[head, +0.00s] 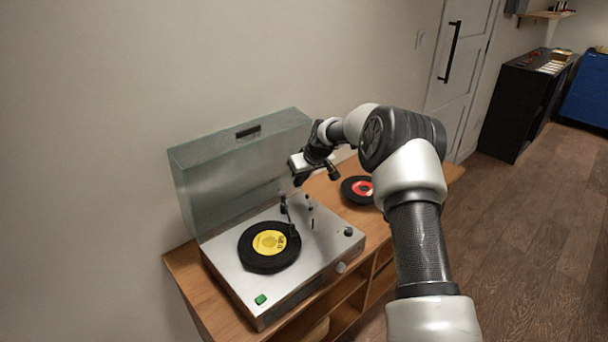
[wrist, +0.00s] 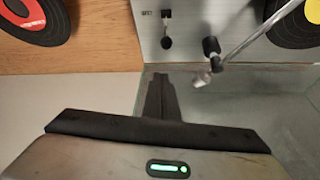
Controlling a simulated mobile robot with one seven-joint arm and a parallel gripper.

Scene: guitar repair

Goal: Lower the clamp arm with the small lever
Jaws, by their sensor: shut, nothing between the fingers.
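The arm here is a turntable's tonearm (head: 288,212), with its silver tube and dark pivot (wrist: 211,47) in the wrist view. It reaches over a black record with a yellow label (head: 268,246); whether its tip touches the record is unclear. A small dark lever (wrist: 166,30) stands on the silver deck left of the pivot in the wrist view, and appears small near the deck's back in the head view (head: 310,203). My gripper (head: 298,181) is shut and empty above the back of the deck. Its fingers (wrist: 158,78) are apart from the lever and the pivot.
The turntable's translucent lid (head: 235,160) stands open behind the deck. A second record with a red label (head: 357,190) lies on the wooden cabinet (head: 377,232) to the right. A round knob (head: 348,231) sits on the deck, and a green button (head: 260,299) is at its front corner.

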